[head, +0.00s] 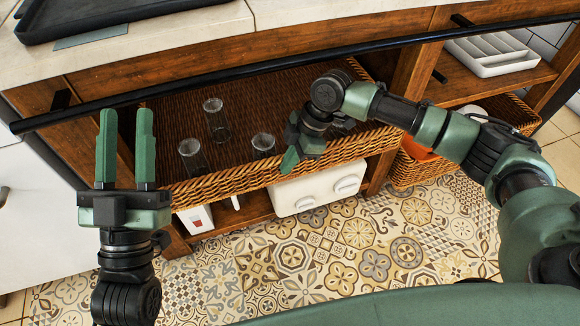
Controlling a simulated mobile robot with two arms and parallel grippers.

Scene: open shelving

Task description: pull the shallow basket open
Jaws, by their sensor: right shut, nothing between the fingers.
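The shallow wicker basket (225,181) sits on the upper shelf of the wooden unit and stands out past the front edge, under the black rail. Several clear glasses stand in it, one of them (216,120) towards the back. My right gripper (289,160) is shut and points down at the basket's front rim, right of its middle; whether it touches the rim I cannot tell. Its arm hides part of the basket's right side. My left gripper (125,115) is open and empty, pointing up at the left, in front of the basket's left end.
A black rail (260,68) runs along the counter's front edge. A white toaster-like appliance (318,189) stands on the lower shelf. A second wicker basket (415,174) is at the right, below a white divided tray (495,54). The tiled floor in front is clear.

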